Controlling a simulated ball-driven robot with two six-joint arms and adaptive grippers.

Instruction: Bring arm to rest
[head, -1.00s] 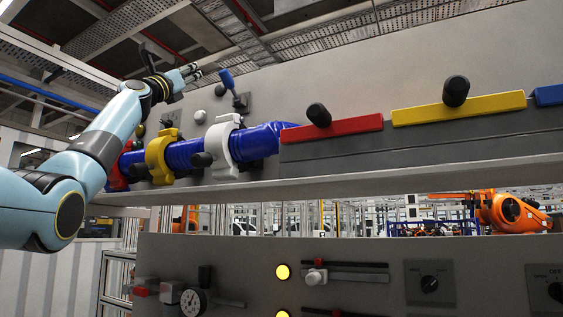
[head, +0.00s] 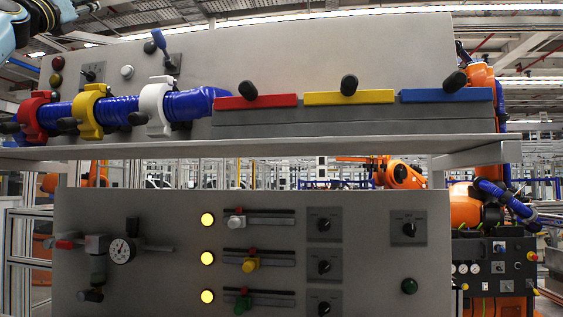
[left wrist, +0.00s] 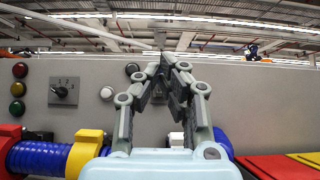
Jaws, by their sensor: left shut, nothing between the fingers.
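My left arm (head: 8,30) shows only at the top left corner of the head view, above the panel; its gripper is mostly cut off by the top edge there. In the left wrist view my left gripper (left wrist: 168,62) points up and away in front of the grey panel (left wrist: 228,85). Its fingers meet at the tips and hold nothing. My right gripper is not in view.
The shelf (head: 330,143) carries a blue pipe with red (head: 33,117), yellow (head: 88,112) and white (head: 157,108) clamps. Red, yellow and blue (head: 446,96) bars with black knobs are at right. Below is a control panel (head: 150,205) with a gauge, sliders and lamps.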

